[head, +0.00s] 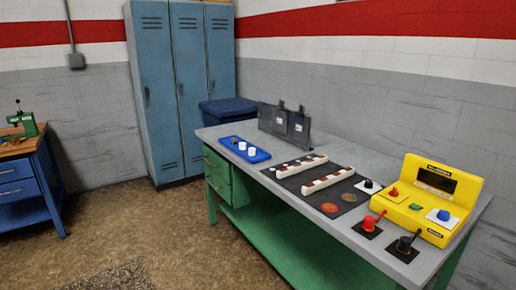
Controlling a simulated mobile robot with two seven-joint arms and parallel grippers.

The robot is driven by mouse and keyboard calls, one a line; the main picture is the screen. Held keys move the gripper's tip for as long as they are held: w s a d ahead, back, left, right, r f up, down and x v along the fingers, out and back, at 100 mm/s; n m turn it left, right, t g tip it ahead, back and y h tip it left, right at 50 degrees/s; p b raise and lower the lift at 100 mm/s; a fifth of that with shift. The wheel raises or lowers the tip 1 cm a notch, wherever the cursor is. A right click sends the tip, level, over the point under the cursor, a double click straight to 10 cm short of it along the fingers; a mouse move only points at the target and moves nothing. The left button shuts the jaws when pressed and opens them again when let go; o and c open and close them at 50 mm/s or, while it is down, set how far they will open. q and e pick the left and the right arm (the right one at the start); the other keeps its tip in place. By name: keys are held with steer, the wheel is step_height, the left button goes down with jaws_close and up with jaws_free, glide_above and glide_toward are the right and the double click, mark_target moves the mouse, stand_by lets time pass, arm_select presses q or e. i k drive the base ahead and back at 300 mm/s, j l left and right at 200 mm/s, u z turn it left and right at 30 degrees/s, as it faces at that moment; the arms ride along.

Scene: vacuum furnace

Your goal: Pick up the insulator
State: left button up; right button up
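Two small white cylinders, one (242,146) behind the other (251,151), stand upright on a blue tray (263,157) at the left end of the workbench. Two long white bars with dark red patches, a far one (287,171) and a near one (341,176), lie on a dark mat (316,196) in the middle. I cannot tell for certain which of these pieces is the insulator. Neither of my grippers is in view.
The grey bench top (225,129) has green legs and drawers. Dark metal plates (285,121) stand at its back. A yellow control box (432,200) and red and black levers are at the right. Blue lockers (155,90) stand behind. The floor in front is clear.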

mark_target(252, 150)
steer(key=i+j+z, duration=0.2)
steer(key=i+j, duration=0.25)
steer(key=i, duration=0.25)
steer(key=i+j+z, duration=0.25)
steer(key=i+j, duration=0.35)
steer(key=i+j+z, duration=0.2)
steer(key=i+j, duration=0.5)
steer(key=i+j+z, duration=0.25)
steer(key=i+j, duration=0.35)
steer(key=j, duration=0.2)
